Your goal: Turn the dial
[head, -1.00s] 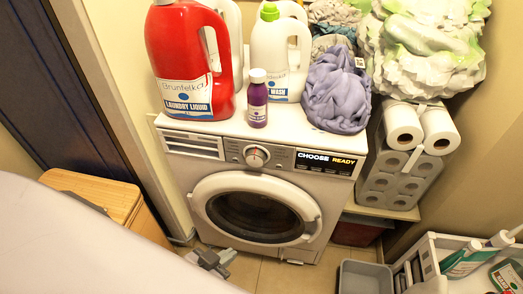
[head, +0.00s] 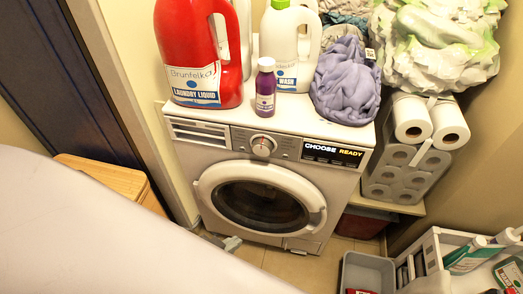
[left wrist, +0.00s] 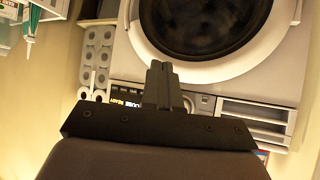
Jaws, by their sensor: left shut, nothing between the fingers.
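The washing machine (head: 183,155) faces me with its round door closed. Its dial (head: 263,146), a pale round knob with a red mark, sits on the upper front panel between the drawer and the display (head: 333,153), which reads "CHOOSE READY". My left gripper (head: 232,243) shows only as a small grey tip low at the washer's front, below the dial and apart from it; my arm hides the rest. In the upside-down left wrist view the shut, empty fingers (left wrist: 163,68) point toward the washer door (left wrist: 205,25). My right gripper is not in view.
A red detergent jug (head: 203,60), a white bottle (head: 288,50), a purple bottle (head: 265,88) and lilac cloth (head: 345,85) stand on the washer. Paper rolls (head: 415,150) are at right. A grey bin (head: 368,268) and a wooden box (head: 105,177) flank the floor.

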